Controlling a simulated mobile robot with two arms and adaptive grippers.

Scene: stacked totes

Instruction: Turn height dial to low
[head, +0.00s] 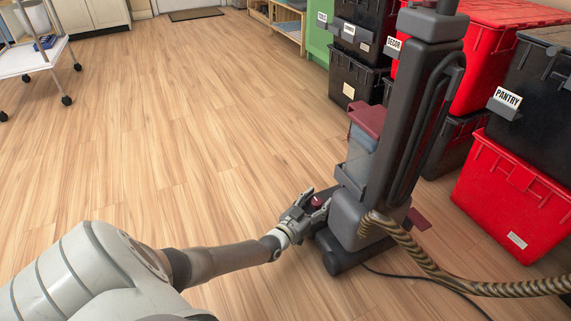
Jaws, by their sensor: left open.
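A dark grey upright vacuum cleaner (357,222) stands on the wood floor right of centre, with a clear bin and a dark red part on its body. A small dark red dial (316,202) shows low on its left side, near the base. My left gripper (318,203) is at this dial, with its fingers spread on either side of it. Whether the fingers touch the dial cannot be told. The dial's markings are too small to read. My right gripper does not show.
A ribbed tan hose (420,258) and a black cord (425,277) run right from the vacuum. Stacked red and black totes (515,195) stand along the right. A white cart (25,60) is at the far left. The floor at left and centre is clear.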

